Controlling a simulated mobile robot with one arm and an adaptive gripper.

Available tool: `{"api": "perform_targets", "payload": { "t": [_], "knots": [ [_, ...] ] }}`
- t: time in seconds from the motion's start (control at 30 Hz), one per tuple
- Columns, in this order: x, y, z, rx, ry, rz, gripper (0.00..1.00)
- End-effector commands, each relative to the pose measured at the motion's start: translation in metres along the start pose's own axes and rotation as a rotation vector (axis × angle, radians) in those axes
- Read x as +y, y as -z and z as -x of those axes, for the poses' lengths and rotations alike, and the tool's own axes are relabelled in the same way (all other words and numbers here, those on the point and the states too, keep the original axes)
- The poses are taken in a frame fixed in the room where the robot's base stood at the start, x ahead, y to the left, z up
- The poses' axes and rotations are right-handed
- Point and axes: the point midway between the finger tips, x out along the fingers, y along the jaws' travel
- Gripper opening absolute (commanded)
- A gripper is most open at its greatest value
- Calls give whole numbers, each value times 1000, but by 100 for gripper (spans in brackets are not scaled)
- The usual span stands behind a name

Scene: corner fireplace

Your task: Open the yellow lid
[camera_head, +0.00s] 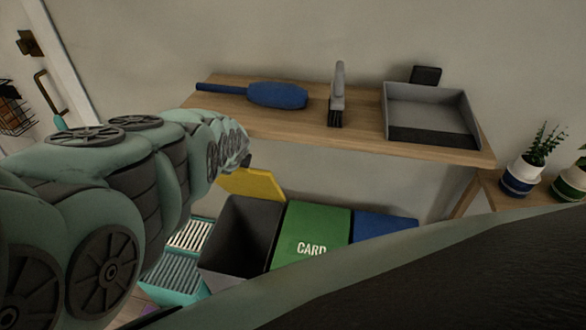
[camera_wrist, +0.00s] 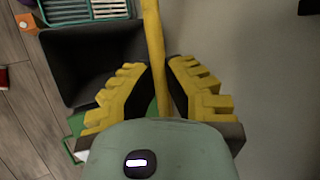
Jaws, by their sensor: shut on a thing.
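The yellow lid (camera_head: 253,184) stands raised and tilted at the back left of its open bin (camera_head: 239,232), whose dark inside shows. In the wrist view the yellow lid (camera_wrist: 153,35) is seen nearly edge-on as a narrow upright strip. My gripper (camera_wrist: 159,78) has its two yellow ribbed fingers on either side of the lid and is shut on it. In the head view my arm comes from the left and mostly hides the gripper. In the wrist view the open bin (camera_wrist: 85,65) lies left of the lid.
A green bin lid marked CARD (camera_head: 311,235) and a blue lid (camera_head: 384,226) sit right of the open bin. A wooden shelf (camera_head: 300,128) stands close above, holding a blue duster (camera_head: 277,95), brush (camera_head: 338,100) and dustpan (camera_head: 428,110). A teal slatted crate (camera_head: 185,270) is at left.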

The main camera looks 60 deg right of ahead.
Motion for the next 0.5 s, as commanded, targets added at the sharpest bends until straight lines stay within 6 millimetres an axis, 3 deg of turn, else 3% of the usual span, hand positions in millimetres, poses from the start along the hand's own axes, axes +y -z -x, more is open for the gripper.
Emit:
{"api": "perform_targets", "payload": {
  "t": [0.3,0.33,0.5],
  "knots": [
    [1,-3,-1,-4,-2,2,0],
    [1,-3,-1,-4,-2,2,13],
    [0,-2,0,-3,-1,2,30]
  ]
}}
